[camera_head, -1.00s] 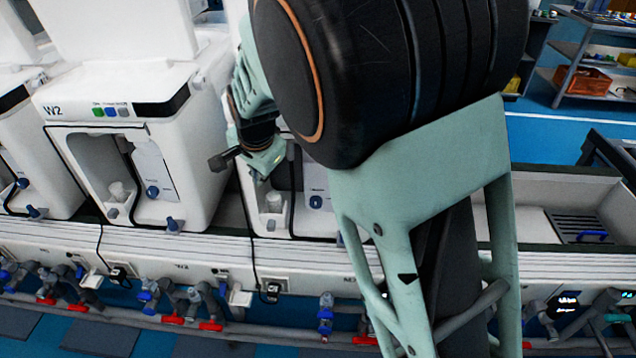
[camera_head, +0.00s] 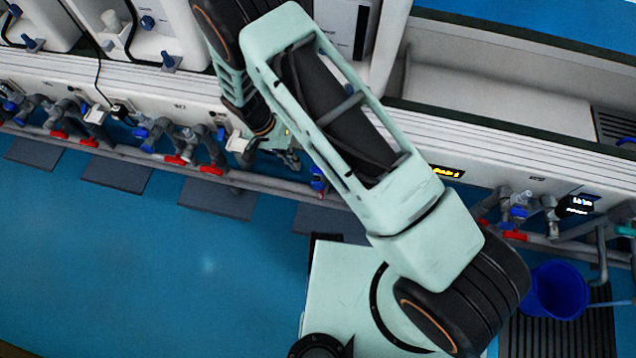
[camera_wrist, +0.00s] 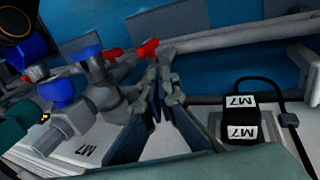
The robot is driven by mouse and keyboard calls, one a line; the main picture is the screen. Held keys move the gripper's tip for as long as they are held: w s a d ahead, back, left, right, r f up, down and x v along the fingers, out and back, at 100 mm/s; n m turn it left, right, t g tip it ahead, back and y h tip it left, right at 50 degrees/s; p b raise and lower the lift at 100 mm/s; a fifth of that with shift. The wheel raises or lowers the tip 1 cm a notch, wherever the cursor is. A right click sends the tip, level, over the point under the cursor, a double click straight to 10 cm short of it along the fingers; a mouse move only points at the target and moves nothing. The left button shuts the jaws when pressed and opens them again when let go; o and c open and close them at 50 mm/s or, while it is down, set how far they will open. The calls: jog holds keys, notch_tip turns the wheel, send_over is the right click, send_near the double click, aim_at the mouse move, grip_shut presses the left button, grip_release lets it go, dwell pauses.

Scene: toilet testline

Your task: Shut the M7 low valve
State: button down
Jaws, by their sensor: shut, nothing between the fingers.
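In the wrist view the M7 label (camera_wrist: 84,153) marks a grey valve assembly with blue handles (camera_wrist: 60,92). A red valve handle (camera_wrist: 147,49) shows low at the grey pipe, just beyond my fingertips. A second red handle (camera_wrist: 113,53) lies to its left. I cannot tell for certain which handle is the M7 low valve. My gripper (camera_wrist: 161,72) is shut and empty, its fingertips pointing toward the pipe. I cannot tell if it touches the valve. In the head view my gripper (camera_head: 292,158) is at the valve row, left of a blue handle (camera_head: 317,180).
A black box labelled M7 (camera_wrist: 240,118) with a cable sits right of my fingers. A long grey pipe (camera_head: 260,183) runs along the bench's lower edge. More red-handled valves (camera_head: 175,160) stand to the left. A blue bucket (camera_head: 556,290) stands at right. Open blue floor (camera_head: 130,260) lies in front.

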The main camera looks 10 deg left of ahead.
aim_at(321, 192)
jog(key=shift+s+d+f, duration=0.25)
jog(key=shift+s+f, duration=0.05)
jog(key=shift+f, duration=0.2)
jog(key=shift+s+d+f, duration=0.2)
jog(key=shift+s+f, duration=0.05)
jog(key=shift+f, duration=0.25)
jog(key=b+x, duration=0.2)
jog(key=x, duration=0.8)
jog(key=shift+d, duration=0.2)
jog(key=shift+s+d+r+b, duration=0.1)
jog(key=shift+d+r+b, duration=0.3)
jog(key=shift+d, duration=0.3)
jog(key=shift+r, duration=0.15)
jog(key=shift+r+p, duration=0.45)
jog(key=shift+r, duration=0.25)
